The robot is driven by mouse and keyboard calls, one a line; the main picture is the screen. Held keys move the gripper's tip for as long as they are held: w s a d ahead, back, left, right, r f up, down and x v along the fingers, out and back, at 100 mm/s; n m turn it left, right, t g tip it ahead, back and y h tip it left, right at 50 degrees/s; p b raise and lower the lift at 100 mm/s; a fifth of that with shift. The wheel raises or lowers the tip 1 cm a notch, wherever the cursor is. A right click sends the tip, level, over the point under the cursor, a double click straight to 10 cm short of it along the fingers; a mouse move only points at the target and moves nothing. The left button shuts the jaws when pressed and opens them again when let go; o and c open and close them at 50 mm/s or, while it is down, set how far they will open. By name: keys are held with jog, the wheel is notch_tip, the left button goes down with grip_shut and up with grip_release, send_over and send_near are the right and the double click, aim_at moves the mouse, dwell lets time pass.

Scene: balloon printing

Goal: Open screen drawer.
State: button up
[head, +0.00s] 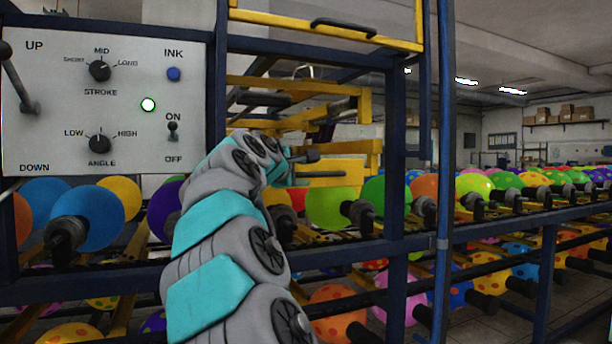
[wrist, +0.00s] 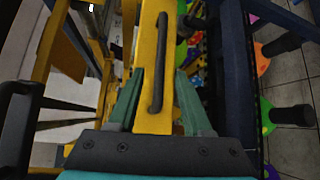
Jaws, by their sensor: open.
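In the wrist view a yellow drawer front (wrist: 150,40) with a long black handle (wrist: 158,62) runs up the middle of the picture. My gripper (wrist: 160,76) is open, with one green finger on each side of this front and the handle between them. No firm contact can be made out. In the head view my gripper (head: 304,157) is at a yellow bar (head: 335,176) in the middle of the machine, below the upper yellow frame. The gripper and arm hide part of that area, so the drawer's handle is not clear there.
A control panel (head: 100,100) with knobs and a lit green lamp stands at left. An upper yellow frame (head: 400,41) with a black handle is above. Blue posts (head: 395,150) stand close right of my gripper. Rows of coloured balloons (head: 330,207) sit below and to the right.

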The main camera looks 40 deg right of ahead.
aim_at(312, 175)
jog(key=shift+p+x, duration=0.35)
jog(key=shift+x, duration=3.2)
jog(key=shift+s, duration=0.1)
grip_shut()
